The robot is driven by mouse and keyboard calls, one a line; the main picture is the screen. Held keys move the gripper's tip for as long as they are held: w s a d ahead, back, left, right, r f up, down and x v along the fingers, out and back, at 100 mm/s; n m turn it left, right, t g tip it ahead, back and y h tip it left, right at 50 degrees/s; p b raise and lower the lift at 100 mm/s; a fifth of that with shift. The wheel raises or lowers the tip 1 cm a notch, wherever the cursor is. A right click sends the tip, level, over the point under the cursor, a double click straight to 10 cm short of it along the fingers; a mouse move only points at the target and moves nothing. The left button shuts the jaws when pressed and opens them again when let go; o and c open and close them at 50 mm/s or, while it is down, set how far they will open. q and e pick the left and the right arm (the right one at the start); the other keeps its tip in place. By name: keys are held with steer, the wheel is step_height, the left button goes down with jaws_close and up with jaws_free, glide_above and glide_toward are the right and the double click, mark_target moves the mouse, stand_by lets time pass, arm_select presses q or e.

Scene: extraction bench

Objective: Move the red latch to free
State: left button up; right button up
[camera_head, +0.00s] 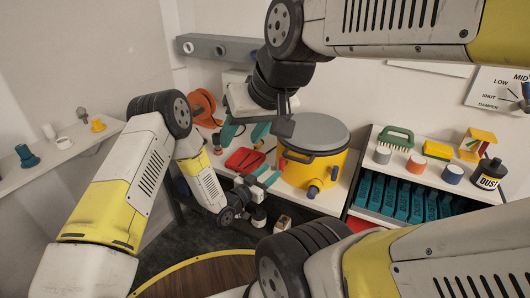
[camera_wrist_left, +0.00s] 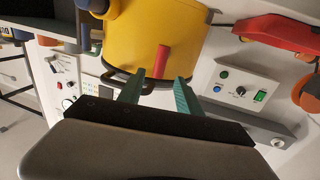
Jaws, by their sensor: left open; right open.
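The red latch (camera_wrist_left: 162,60) shows in the left wrist view as a short red bar against the side of the yellow drum (camera_wrist_left: 155,25). I cannot pick it out in the head view. The drum (camera_head: 325,172) has a grey lid (camera_head: 307,131) and stands on the bench. My left gripper (camera_head: 264,177) is open beside the drum's left side. In the left wrist view its teal fingertips (camera_wrist_left: 158,80) lie on either side of the latch's near end; I cannot tell whether they touch it. My right gripper (camera_head: 243,138) is open and empty, above the bench left of the drum.
A red tray (camera_head: 243,160) and an orange reel (camera_head: 203,107) lie left of the drum. A control panel (camera_wrist_left: 238,88) shows beside it in the left wrist view. A shelf on the right holds a green brush (camera_head: 397,136), a yellow block (camera_head: 437,150), jars and a black bottle (camera_head: 489,174).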

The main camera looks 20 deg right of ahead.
mark_target(280, 164)
arm_select(q)
steer(key=x, duration=0.7)
steer(key=shift+w+d, duration=0.15)
steer(key=shift+d, duration=0.2)
steer(key=shift+c, duration=0.4)
jaws_close()
steer(key=shift+f, duration=0.1)
